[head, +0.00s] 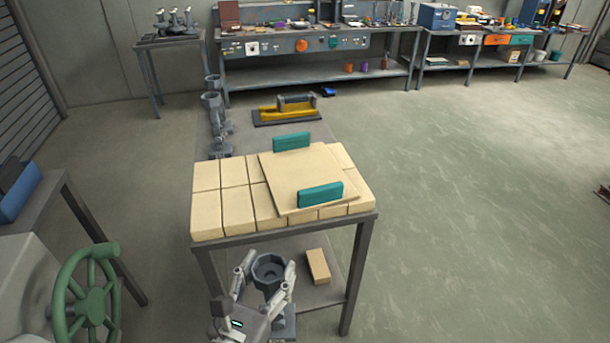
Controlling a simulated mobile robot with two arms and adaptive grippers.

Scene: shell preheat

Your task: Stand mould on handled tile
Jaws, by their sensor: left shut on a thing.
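A grey mould (269,267) with a hollow, faceted cup is at the bottom centre, in front of the brick-topped table. My left gripper (267,279) is shut on it, one finger on each side of the cup. The mould looks upright; its lower part is partly hidden by the gripper. The handled tile (275,177), a flat beige slab with two teal handles (320,194), lies on the brick top, beyond the gripper. The tile's surface between the handles is bare. My right gripper is not in view.
The brick-topped table (206,212) has a lower shelf with a loose brick (318,266). Similar grey moulds (213,103) stand in a row behind left. A green handwheel (86,300) is at lower left. Workbenches (300,45) line the back.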

